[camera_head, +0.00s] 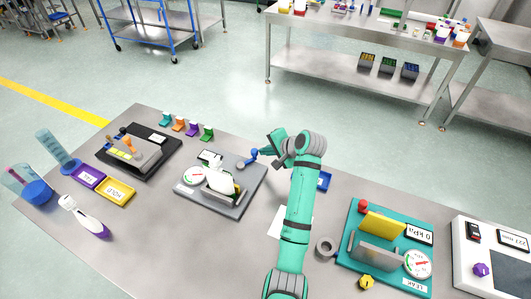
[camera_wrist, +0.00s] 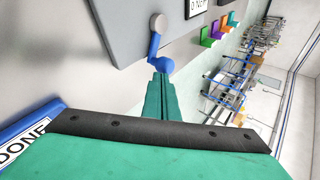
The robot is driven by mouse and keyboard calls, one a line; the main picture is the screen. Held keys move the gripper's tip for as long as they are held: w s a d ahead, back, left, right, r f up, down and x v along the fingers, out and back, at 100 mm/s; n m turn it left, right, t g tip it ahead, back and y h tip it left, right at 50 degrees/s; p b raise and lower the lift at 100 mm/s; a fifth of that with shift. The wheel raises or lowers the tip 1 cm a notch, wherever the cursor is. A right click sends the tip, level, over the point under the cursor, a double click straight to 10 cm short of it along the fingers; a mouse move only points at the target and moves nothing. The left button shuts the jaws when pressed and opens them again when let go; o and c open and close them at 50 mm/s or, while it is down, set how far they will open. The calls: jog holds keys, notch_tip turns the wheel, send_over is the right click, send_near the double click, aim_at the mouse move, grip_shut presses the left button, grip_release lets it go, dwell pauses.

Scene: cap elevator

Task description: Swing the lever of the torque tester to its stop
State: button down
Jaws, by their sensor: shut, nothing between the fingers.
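The torque tester (camera_head: 215,196) is a grey plate on the table, left of my arm, with a white dial (camera_head: 193,175), a small display (camera_head: 210,158) and a clamped pale part. Its lever (camera_head: 248,158) is at the plate's far right corner, with a grey round end and a blue arm and knob. The lever (camera_wrist: 156,45) also shows in the wrist view, at top centre. My gripper (camera_head: 262,153) is shut and empty, right beside the blue knob. In the wrist view its fingertips (camera_wrist: 160,78) reach the blue end; whether they touch it I cannot tell.
A teal leak tester (camera_head: 385,282) and a white instrument stand at the right. A DONE tray (camera_wrist: 30,140) is near my gripper. A dark fixture (camera_head: 138,150), colored clips (camera_head: 187,128), HOLD tray (camera_head: 116,192) and cylinders are at the left. The table's front left is mostly clear.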

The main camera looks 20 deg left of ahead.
jog(key=shift+d, duration=0.1)
jog(key=shift+d, duration=0.3)
jog(key=d, duration=0.3)
jog(key=shift+s, duration=0.2)
jog(key=w+v, duration=0.1)
jog(key=v, duration=0.9)
jog(key=shift+w+d, duration=0.15)
jog(key=shift+d, duration=0.25)
